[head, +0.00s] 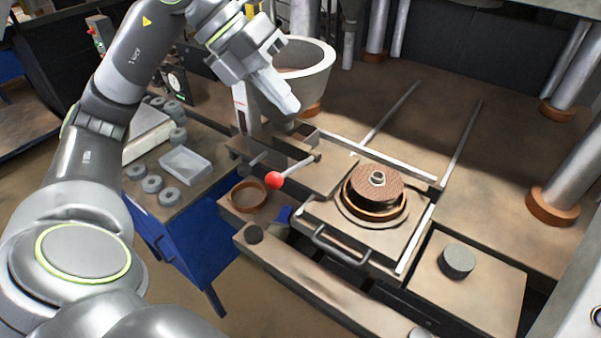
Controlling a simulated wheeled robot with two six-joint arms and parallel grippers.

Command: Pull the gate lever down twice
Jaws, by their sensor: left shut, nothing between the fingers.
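The gate lever (296,171) is a thin metal rod with a red ball knob (274,180) at its near end. It sticks out from the block below the grey hopper (306,77), and its knob hangs over the area beside a copper-coloured ring. My left gripper (288,105) is shut and empty, in front of the hopper, above the lever and apart from the knob in the picture. My right gripper is not in view.
A round mould with a brown disc (377,182) sits on a sliding plate with a handle (340,250). A copper-coloured ring (249,195) lies left of it. A blue side table (190,235) carries grey rings and a tray (185,163). Press columns (572,165) stand at right.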

